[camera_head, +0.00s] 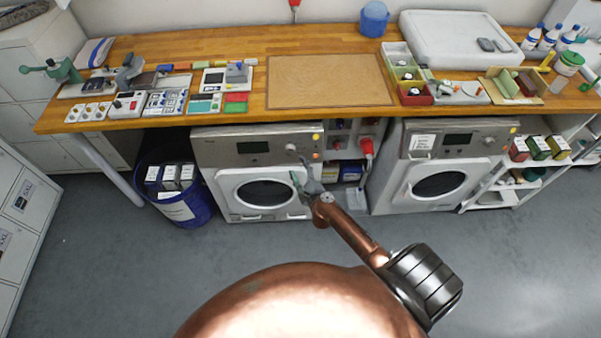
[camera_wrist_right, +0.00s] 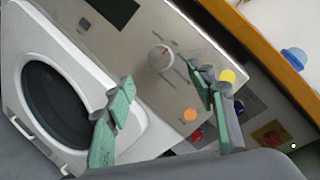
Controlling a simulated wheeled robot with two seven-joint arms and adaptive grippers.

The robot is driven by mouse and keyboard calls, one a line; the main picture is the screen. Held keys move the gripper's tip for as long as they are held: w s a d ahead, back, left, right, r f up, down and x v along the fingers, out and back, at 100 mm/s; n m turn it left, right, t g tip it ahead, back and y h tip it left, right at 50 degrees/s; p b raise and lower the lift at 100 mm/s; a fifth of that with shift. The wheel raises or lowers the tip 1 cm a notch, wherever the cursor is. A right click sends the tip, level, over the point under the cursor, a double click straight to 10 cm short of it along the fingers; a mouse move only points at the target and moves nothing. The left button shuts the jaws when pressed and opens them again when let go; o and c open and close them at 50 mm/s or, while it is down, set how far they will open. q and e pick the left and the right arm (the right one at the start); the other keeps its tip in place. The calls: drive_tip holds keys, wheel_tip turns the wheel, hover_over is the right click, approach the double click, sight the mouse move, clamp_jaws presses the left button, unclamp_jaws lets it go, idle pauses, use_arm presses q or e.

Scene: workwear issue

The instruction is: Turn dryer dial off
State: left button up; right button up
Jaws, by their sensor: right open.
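Two grey front-loading machines stand under the bench, a left one (camera_head: 230,150) and a right one (camera_head: 405,165); which is the dryer I cannot read. The left machine's dial (camera_head: 291,147) is at the right part of its panel. My right gripper (camera_head: 302,174) is open in front of the left machine. In the right wrist view its green-padded fingers (camera_wrist_right: 160,85) are spread, apart from the dial, which shows between and beyond them.
Beside the dial are a yellow button (camera_wrist_right: 227,75) and an orange button (camera_wrist_right: 190,115). The round door (camera_head: 264,192) is closed below. A blue bin (camera_head: 180,206) stands left of the machine. The wooden bench (camera_head: 220,50) overhangs above; the floor in front is clear.

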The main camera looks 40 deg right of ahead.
drive_tip(key=v, duration=0.2)
drive_tip(key=shift+s+a+r, duration=0.1)
drive_tip(key=shift+s, duration=0.15)
idle(0.4)
drive_tip(key=s+a+f+n+g+y, duration=0.1)
drive_tip(key=s+f+n+g+y, duration=0.15)
drive_tip(key=s+f+n, duration=0.9)
drive_tip(key=s+a+f+n+g+y, duration=0.15)
drive_tip(key=s+f+n+g, duration=0.35)
drive_tip(key=s+f, duration=1.05)
drive_tip(key=s+a+f+n+g, duration=0.1)
drive_tip(key=s+f+n, duration=0.3)
drive_tip(key=s, duration=0.5)
drive_tip(key=s+a+f+n+g, duration=0.2)
drive_tip(key=s+f+n+g, duration=0.2)
drive_tip(key=s, duration=0.6)
drive_tip(key=s+a+f+n+g, duration=0.2)
drive_tip(key=s+f+n, duration=0.3)
drive_tip(key=s+f, duration=0.3)
drive_tip(key=shift+s+n, duration=0.35)
drive_tip(key=shift+s, duration=0.75)
drive_tip(key=shift+f, duration=0.1)
